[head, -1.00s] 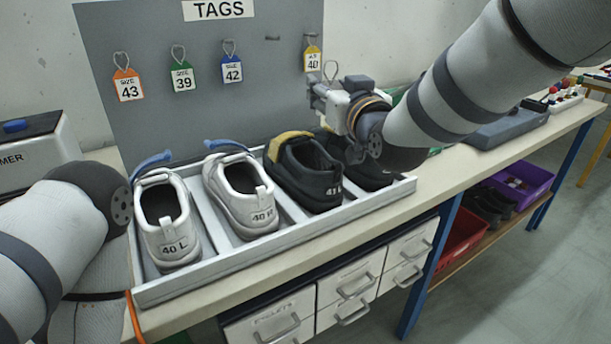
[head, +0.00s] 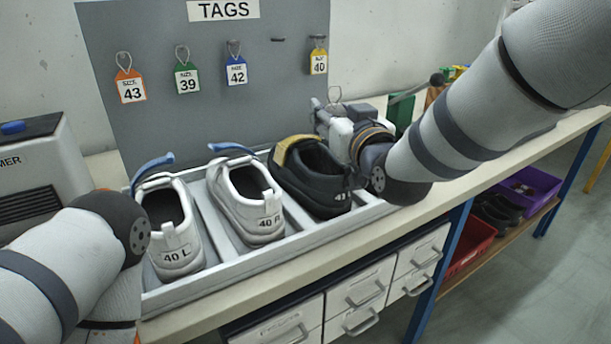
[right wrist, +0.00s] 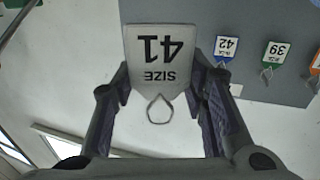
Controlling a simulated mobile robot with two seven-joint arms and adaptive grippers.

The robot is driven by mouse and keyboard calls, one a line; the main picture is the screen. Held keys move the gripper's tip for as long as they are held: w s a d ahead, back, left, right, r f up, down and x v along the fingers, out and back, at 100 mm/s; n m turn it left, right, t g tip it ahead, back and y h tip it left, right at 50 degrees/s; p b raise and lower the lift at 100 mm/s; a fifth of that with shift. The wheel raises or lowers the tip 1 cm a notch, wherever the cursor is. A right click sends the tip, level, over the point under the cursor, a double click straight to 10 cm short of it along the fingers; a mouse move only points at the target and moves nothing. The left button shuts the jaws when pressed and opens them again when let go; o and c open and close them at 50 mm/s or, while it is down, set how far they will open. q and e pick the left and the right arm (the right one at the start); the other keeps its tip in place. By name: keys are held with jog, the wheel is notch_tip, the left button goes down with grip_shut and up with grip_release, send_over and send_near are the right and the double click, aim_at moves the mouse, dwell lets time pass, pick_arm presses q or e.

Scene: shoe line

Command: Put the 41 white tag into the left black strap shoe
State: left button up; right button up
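The white 41 tag (right wrist: 158,60) shows in the right wrist view between the two fingertips of my right gripper (right wrist: 160,75), which is closed on its edges. Its text is upside down there and its loop points back toward the gripper. In the head view my right gripper (head: 335,120) is just above and behind the left black shoe (head: 322,195), marked 41, with a yellow strap (head: 293,150). The gripper and wrist cover part of the shoe's right side. The right black shoe is hidden behind my right arm. My left arm shows at lower left, but its gripper is out of view.
The white rack (head: 225,262) also holds white shoes 40 L (head: 175,235) and 40 R (head: 250,205) with blue straps. The grey TAGS board (head: 150,120) behind holds tags 43 (head: 130,88), 39 (head: 187,80), 42 (head: 236,72) and 40 (head: 319,64), plus one empty hook (head: 278,40).

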jog(key=o, duration=0.5)
jog(key=shift+s, duration=0.1)
jog(key=v, duration=1.2)
jog(key=s+d+f+m+g+h, duration=0.1)
jog(key=s+d+f+g, duration=0.3)
jog(key=f, duration=0.7)
jog(key=s+d+f+m+g+h, duration=0.1)
jog(key=s+d+f+g+h, duration=0.3)
jog(key=f, duration=0.6)
jog(key=s+d+f+m+g+y, duration=0.1)
jog(key=s+d+f+g, duration=0.1)
jog(key=s+f, duration=0.65)
jog(key=s+d+f+g, duration=0.2)
jog(key=s+f+g, duration=0.1)
jog(key=s, duration=0.6)
jog(key=s+d+f+m+g+h, duration=0.1)
jog(key=s+d+f+g, duration=0.2)
jog(key=s, duration=0.6)
jog(key=s+d+f+g+h, duration=0.1)
jog(key=s+d+f+g, duration=0.2)
jog(key=s+f, duration=0.4)
jog(key=shift+s+m, duration=0.3)
jog(key=shift+s, duration=0.7)
